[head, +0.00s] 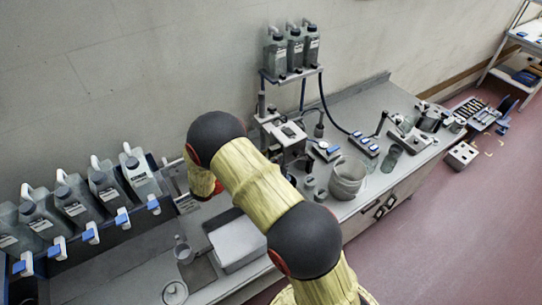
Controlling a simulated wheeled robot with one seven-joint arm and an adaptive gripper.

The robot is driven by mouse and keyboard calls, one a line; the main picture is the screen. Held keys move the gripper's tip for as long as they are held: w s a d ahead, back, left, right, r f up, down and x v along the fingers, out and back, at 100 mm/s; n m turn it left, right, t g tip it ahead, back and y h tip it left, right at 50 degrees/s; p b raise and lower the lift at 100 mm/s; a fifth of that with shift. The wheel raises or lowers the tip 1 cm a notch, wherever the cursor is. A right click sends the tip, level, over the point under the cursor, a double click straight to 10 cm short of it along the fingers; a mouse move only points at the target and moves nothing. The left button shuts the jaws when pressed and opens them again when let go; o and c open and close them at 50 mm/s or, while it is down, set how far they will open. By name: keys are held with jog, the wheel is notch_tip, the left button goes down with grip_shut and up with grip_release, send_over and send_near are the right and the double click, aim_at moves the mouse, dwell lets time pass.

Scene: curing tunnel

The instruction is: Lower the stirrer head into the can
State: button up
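A grey metal can (347,178) with an open top stands on the bench, right of my arm. A grey machine (287,136) stands on the bench behind my arm, up and left of the can. It may carry the stirrer head, but its parts are too small to tell. My forearm partly covers the machine's lower left side. My arm bends over the bench and its far end goes down at the left, behind the yellow link. My gripper does not show.
Several jugs (75,207) with blue-tipped taps line the left. Bottles (296,47) stand on a raised shelf. A white tray (238,241) lies below my arm. A blue-buttoned control strip (364,143) and glass jars (389,158) stand near the can.

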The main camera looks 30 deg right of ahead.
jog(key=shift+c, duration=1.4)
grip_shut()
